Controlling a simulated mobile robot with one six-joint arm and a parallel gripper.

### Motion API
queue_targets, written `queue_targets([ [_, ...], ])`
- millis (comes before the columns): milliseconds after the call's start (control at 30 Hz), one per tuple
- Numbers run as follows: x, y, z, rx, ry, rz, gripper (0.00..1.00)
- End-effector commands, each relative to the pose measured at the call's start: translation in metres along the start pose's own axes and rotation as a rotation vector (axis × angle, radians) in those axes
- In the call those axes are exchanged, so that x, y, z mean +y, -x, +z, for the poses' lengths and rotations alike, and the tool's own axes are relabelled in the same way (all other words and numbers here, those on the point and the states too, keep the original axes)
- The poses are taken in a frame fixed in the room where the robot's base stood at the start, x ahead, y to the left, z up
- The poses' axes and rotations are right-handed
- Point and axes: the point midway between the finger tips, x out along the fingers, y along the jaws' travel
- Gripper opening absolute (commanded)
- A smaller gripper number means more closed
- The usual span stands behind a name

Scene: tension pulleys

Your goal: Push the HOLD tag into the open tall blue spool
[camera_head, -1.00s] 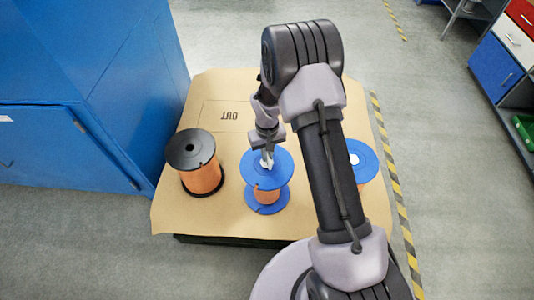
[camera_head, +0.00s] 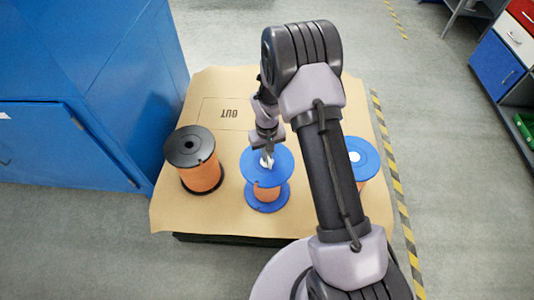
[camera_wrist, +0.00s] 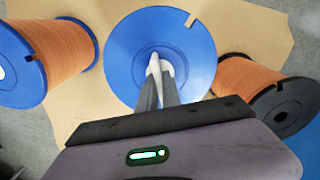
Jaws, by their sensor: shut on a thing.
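The middle blue spool (camera_head: 281,172) stands upright on the brown-covered table, with blue flanges and an orange winding. Its top flange (camera_wrist: 125,48) fills the upper middle of the wrist view. My gripper (camera_head: 266,155) points down at its centre; the fingers (camera_wrist: 158,85) show in the wrist view. They are shut on a small white piece (camera_wrist: 154,64), apparently the HOLD tag, at the spool's centre hole. Its lettering does not show. The fingers hide part of the hole, so I cannot tell how deep the piece sits.
A black-flanged orange spool (camera_head: 190,147) stands left. Another blue spool (camera_head: 370,165), with a white centre, is partly behind my arm at right. The table (camera_head: 175,222) has a marked OUT area (camera_head: 225,113), clear of objects. A blue cabinet (camera_head: 70,145) stands close on the left.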

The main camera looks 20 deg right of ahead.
Motion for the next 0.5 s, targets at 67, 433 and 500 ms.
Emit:
queue_targets([
  [67, 0.0000, -0.0008, 0.0005, -0.001, 0.000, 0.000, 0.00],
  [433, 0.0000, -0.0006, 0.0004, -0.001, 0.000, 0.000, 0.34],
  [500, 0.0000, -0.0004, 0.0004, -0.001, 0.000, 0.000, 0.34],
])
